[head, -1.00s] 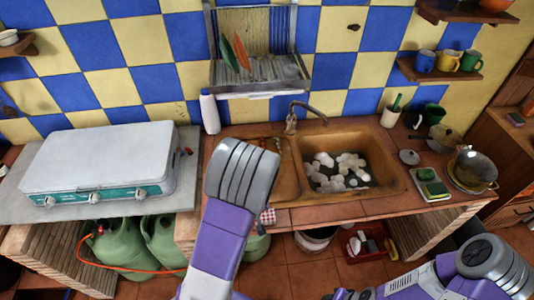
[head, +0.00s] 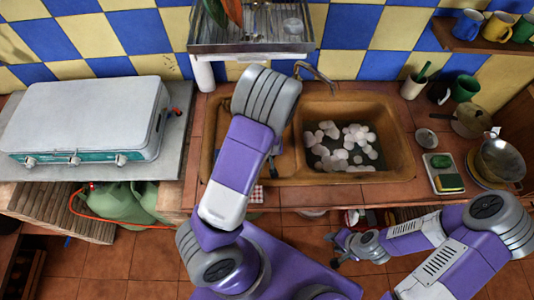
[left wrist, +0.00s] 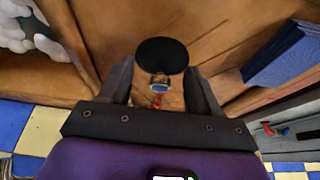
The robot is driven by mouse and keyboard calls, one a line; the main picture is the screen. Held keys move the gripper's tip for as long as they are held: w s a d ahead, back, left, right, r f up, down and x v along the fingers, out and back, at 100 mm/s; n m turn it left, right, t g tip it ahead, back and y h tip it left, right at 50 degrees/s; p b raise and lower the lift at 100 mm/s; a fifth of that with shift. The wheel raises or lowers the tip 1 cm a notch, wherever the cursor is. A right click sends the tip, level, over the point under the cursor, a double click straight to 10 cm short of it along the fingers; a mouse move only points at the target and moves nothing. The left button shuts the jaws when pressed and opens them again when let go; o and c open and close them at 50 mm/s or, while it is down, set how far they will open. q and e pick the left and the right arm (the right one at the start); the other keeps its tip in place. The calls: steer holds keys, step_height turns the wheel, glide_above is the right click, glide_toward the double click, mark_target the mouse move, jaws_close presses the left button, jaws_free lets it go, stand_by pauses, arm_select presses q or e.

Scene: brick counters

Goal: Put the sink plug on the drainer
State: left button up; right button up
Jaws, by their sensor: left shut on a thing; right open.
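The sink plug (left wrist: 162,54) is a black disc in the left wrist view, with a small metal and red part below it. My left gripper (left wrist: 160,80) is shut on it, one dark finger on each side, above the brown sink surface. In the head view my left forearm hides that hand and the plug. The drainer (head: 250,44) is a metal rack on the tiled wall above the sink, just beyond my left arm. My right gripper (head: 340,252) is open and empty, low in front of the counter.
The brown sink (head: 392,120) holds water with white foam. A white bottle (head: 203,73) stands left of it, under the drainer. A white stove (head: 85,115) is at the left. A pan (head: 500,160) and a sponge tray (head: 445,173) are at the right.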

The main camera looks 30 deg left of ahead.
arm_select(q)
step_height(320, 180, down, 3)
steer(key=shift+s+f+b, duration=0.1)
steer(key=shift+f+b, duration=0.1)
steer(key=shift+b, duration=0.2)
steer(key=shift+f, duration=0.1)
steer(key=shift+f, duration=0.2)
steer(key=o, duration=1.1)
steer(key=shift+r, duration=0.15)
